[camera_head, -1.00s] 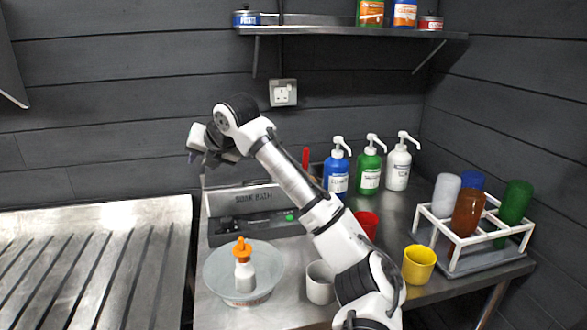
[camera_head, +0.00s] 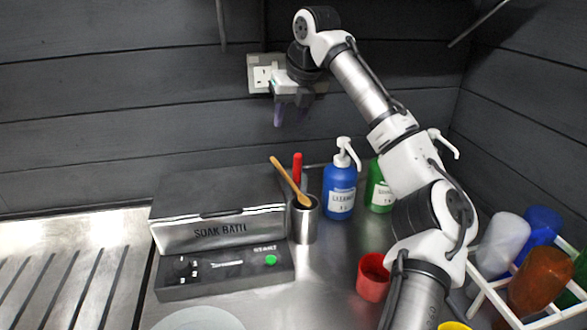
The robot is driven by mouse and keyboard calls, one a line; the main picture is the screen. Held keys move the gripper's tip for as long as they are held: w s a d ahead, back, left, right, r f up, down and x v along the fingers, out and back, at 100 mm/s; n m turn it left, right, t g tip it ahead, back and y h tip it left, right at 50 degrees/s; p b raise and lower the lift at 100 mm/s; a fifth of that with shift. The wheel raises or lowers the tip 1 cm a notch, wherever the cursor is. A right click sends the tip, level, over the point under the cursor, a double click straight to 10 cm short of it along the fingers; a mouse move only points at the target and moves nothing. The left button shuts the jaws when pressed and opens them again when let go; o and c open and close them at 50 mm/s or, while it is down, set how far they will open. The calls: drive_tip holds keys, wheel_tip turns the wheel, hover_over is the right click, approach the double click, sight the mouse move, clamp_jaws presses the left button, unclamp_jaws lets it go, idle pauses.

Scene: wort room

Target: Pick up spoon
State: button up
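A wooden spoon (camera_head: 287,178) leans to the left in a metal canister (camera_head: 304,226) beside the soak bath. Its upper end sticks out above the rim, and its lower end is hidden inside. My gripper (camera_head: 290,117) hangs above the spoon, in front of the wall socket, fingers pointing down. The fingers look apart with nothing between them. It does not touch the spoon.
A red-handled tool (camera_head: 297,167) stands behind the spoon. The soak bath box (camera_head: 220,222) is left of the canister. A blue pump bottle (camera_head: 340,192) and green bottle (camera_head: 379,187) stand right. A red cup (camera_head: 373,277) and bottle rack (camera_head: 490,297) are nearer.

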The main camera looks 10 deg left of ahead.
drive_tip(key=p, duration=0.1)
approach(275, 160)
wheel_tip(275, 160, down, 2)
drive_tip(key=w, duration=0.1)
drive_tip(key=x, duration=0.1)
drive_tip(key=p+x, duration=0.1)
drive_tip(key=x, duration=0.1)
drive_tip(key=p+x, duration=0.1)
drive_tip(key=x, duration=0.1)
drive_tip(key=shift+s+a, duration=0.1)
drive_tip(key=shift+a, duration=0.2)
drive_tip(key=shift+a+f, duration=0.1)
drive_tip(key=shift+f, duration=0.2)
drive_tip(key=shift+f+p, duration=0.25)
drive_tip(key=shift+p, duration=0.1)
clamp_jaws()
